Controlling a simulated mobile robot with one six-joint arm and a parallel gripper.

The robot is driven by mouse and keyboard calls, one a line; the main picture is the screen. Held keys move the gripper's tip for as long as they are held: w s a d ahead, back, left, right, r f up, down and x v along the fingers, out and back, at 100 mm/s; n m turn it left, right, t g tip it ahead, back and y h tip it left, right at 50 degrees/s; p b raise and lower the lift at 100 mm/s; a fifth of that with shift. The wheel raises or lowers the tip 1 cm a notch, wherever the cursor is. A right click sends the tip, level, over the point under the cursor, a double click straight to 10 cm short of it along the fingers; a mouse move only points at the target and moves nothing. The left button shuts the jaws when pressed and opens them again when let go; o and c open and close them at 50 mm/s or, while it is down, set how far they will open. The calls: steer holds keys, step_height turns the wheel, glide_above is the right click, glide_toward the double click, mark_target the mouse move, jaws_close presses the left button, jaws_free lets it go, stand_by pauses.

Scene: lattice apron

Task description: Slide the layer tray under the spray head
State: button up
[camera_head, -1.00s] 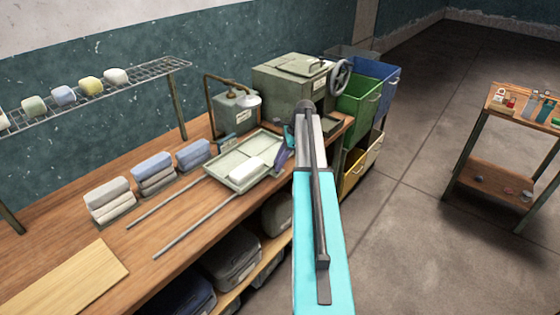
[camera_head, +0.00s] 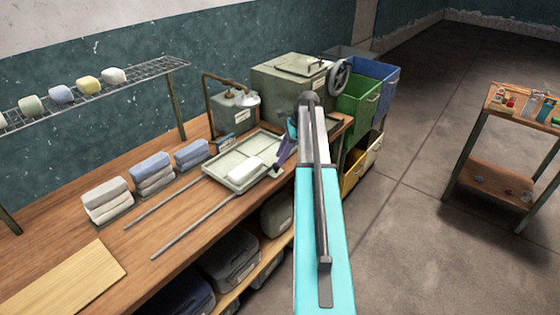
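The layer tray (camera_head: 218,175) is a shallow, pale grey-green tray with dividing lines, lying on two thin rails on the wooden bench. A white block or folded cloth (camera_head: 244,169) lies in it. The spray head (camera_head: 247,99) is a pale dome on a bent brown pipe beside a grey-green box, just beyond the tray's far edge. My gripper (camera_head: 276,171) is small and dark at the tray's right corner, partly hidden by my arm. It looks at or very close to the tray's rim. I cannot tell whether it touches the tray or how its fingers stand.
A grey-green machine with a handwheel (camera_head: 289,85) stands beyond the tray. Folded cloth stacks (camera_head: 153,172) line the bench's back side. The rails (camera_head: 200,227) run bare toward the lower left. Green, blue and yellow bins (camera_head: 358,106) stand past the bench; open floor lies right.

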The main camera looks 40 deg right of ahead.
steer(key=b+v, duration=0.2)
steer(key=v, duration=0.8)
steer(key=shift+r+b, duration=0.3)
steer(key=shift+r, duration=0.05)
steer(key=shift+d+f, duration=0.1)
